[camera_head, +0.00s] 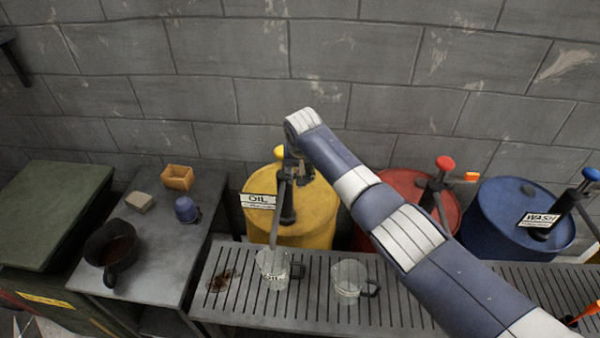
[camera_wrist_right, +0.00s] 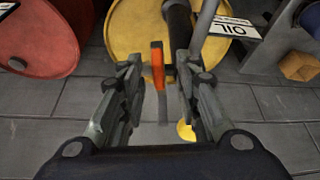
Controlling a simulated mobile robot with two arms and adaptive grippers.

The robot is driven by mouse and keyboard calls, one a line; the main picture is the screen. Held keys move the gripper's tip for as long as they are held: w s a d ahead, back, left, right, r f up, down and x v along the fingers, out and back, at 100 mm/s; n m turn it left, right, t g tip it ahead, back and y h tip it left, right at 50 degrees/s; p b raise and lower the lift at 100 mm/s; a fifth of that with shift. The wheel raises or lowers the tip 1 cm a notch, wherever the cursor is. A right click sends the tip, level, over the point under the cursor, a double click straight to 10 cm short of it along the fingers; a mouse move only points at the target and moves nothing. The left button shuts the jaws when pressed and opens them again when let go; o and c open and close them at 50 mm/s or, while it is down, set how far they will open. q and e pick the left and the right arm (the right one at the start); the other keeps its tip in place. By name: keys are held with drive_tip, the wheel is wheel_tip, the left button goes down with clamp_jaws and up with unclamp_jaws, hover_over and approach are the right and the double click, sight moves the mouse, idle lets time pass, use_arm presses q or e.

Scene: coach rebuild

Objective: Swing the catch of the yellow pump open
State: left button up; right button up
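The yellow pump stands on a yellow drum (camera_head: 318,212) behind a sign reading OIL (camera_head: 258,201). Its yellow knob (camera_head: 279,152) shows beside my right gripper (camera_head: 298,172) in the head view and low in the right wrist view (camera_wrist_right: 186,131). The pump's orange catch (camera_wrist_right: 157,66) lies between the open fingers of my right gripper (camera_wrist_right: 160,78), closer to the left finger in that picture. I cannot tell whether that finger touches it. In the head view my gripper hides the catch. My left gripper is not in view.
A red drum (camera_head: 392,184) and a blue drum (camera_head: 497,228) with their own pumps stand to the right. Two glass jugs (camera_head: 273,268) (camera_head: 347,281) stand on the slatted grate (camera_head: 320,308). A side table (camera_head: 160,255) holds a dark funnel-like vessel (camera_head: 112,248), a blue cup and small blocks.

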drive_tip(key=v, duration=1.2)
idle(0.5)
